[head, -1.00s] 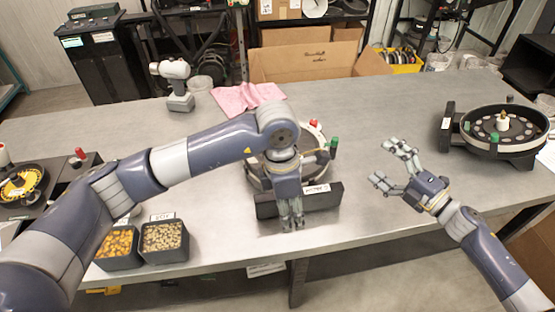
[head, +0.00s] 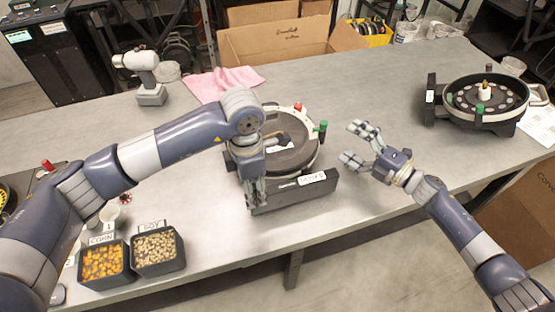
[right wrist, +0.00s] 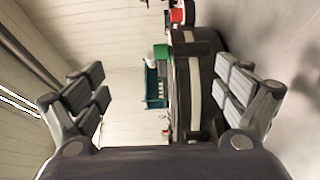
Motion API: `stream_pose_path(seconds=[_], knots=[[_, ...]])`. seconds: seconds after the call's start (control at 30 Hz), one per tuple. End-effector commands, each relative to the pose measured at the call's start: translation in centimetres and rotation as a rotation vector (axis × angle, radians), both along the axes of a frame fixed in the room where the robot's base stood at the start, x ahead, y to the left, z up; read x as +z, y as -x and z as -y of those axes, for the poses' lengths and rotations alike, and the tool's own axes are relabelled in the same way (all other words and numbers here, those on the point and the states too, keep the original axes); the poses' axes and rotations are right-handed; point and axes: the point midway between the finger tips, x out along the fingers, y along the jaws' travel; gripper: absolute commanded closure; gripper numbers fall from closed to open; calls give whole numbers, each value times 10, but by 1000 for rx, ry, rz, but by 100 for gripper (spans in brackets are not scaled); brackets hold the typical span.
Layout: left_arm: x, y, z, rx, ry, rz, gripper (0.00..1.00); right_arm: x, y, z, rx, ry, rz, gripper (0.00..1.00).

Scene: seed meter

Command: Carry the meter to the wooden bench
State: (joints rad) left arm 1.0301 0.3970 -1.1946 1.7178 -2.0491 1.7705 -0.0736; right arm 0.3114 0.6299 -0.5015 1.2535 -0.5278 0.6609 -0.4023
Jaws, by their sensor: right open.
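The seed meter in the middle (head: 302,155) is a round dark disc housing with a pale rim, red and green knobs and a labelled black front bar, lying on the metal table. My left gripper (head: 252,197) points down at the left end of that bar and hides part of the housing; whether its fingers touch or grip is unclear. My right gripper (head: 356,144) is open and empty, just right of the green knob. In the right wrist view the meter's banded side (right wrist: 193,85) shows between the spread fingers, apart from them. No wooden bench is in view.
A second meter (head: 484,120) stands at the right. Bins of corn (head: 107,285) and soy (head: 159,268) are at the front left. The table front right of the middle meter is clear.

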Motion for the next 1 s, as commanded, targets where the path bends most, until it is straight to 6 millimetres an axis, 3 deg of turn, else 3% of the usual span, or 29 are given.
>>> stream_pose_path(seconds=[0.2,0.4,0.6,1.0], knots=[[-28,2,1,-1,0,-3,52,-34,-4,-4,0,-4,1,7],[-55,1,1,1,0,-3,52,-33,-30,-33,1,-3,3,7],[-72,1,1,-1,0,-1,52,-34,-46,-49,0,-1,1,7],[-77,1,1,-1,1,-1,52,-34,-51,-55,1,1,1,7]])
